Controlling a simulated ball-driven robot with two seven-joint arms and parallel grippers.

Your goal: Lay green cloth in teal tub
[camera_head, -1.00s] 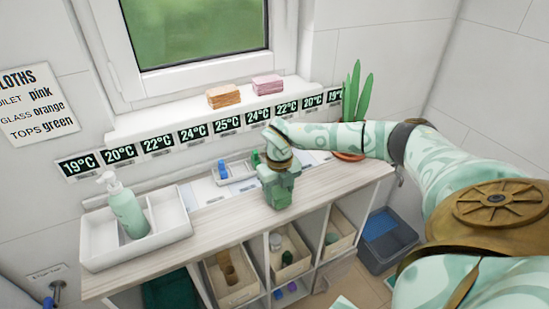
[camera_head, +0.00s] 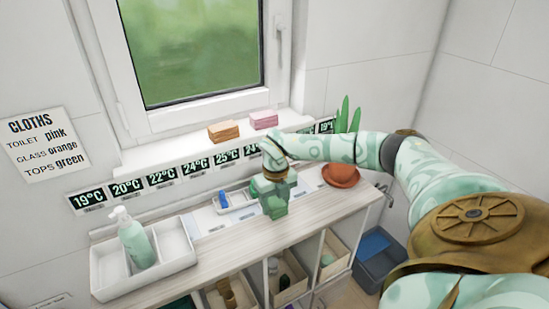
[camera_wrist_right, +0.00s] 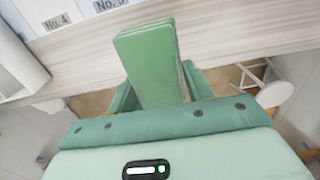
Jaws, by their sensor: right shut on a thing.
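My right gripper (camera_head: 273,202) is shut on a folded green cloth. It is above the front part of the wooden cart top (camera_head: 215,245). In the right wrist view the green cloth (camera_wrist_right: 150,62) stands out from between the jaws as a thick folded pad, with the cart top behind it. In the head view the gripper and the cloth are close in colour and hard to tell apart. A dark teal sliver, perhaps the teal tub (camera_head: 179,304), shows at the bottom edge below the cart top; most of it is cut off. My left gripper is not in view.
A white divided tray (camera_head: 107,282) with a soap bottle (camera_head: 135,240) stands at left. Orange cloths (camera_head: 223,131) and pink cloths (camera_head: 263,119) lie on the sill. Shelf bins and a blue-grey bin (camera_head: 375,258) are below.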

